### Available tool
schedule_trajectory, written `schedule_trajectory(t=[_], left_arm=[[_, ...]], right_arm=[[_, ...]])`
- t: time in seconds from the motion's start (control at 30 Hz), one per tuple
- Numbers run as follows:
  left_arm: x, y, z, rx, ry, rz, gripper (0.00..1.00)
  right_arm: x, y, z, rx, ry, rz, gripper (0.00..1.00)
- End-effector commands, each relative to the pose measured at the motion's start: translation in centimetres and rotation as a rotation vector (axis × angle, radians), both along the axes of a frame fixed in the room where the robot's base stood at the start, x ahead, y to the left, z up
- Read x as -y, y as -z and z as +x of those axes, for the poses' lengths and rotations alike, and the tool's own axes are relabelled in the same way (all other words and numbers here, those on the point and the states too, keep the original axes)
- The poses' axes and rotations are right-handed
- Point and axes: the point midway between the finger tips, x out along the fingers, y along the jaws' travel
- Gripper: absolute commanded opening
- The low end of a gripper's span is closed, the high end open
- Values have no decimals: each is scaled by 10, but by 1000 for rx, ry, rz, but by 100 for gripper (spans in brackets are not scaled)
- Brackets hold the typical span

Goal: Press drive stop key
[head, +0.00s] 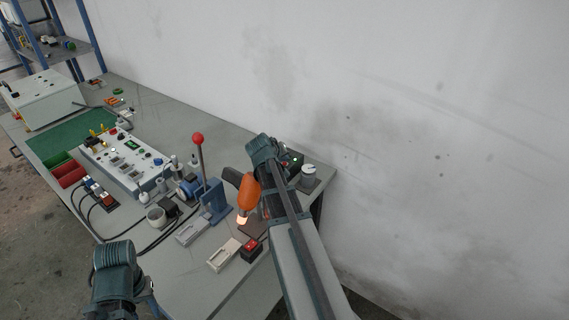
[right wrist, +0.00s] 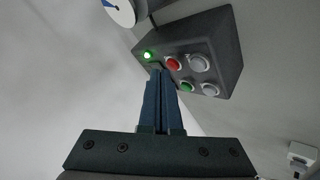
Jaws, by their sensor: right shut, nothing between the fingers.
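A dark control box (right wrist: 205,50) fills the upper middle of the right wrist view. Its face carries a red key (right wrist: 172,64), a green key (right wrist: 187,86), two pale grey keys (right wrist: 199,63) and a lit green lamp (right wrist: 148,54). No label is readable. My right gripper (right wrist: 158,72) is shut and empty, its tips just below the lamp and to the left of the red key. Whether they touch the face cannot be told. In the head view the box (head: 294,158) is partly hidden behind my right wrist. My left gripper's fingers do not show.
A round white-topped device (head: 309,172) stands right of the box, near the wall. An orange-handled tool (head: 248,190), a blue lever press (head: 214,200) with a red knob and a small red-topped box (head: 251,249) stand left of my right arm.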

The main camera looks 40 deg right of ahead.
Motion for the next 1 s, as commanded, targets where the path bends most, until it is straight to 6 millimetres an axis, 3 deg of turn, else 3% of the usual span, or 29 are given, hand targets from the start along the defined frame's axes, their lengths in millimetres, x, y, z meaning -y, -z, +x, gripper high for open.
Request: schedule_trajectory(t=[1.0], left_arm=[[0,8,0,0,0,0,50]], right_arm=[[0,8,0,-1,1,0,0]])
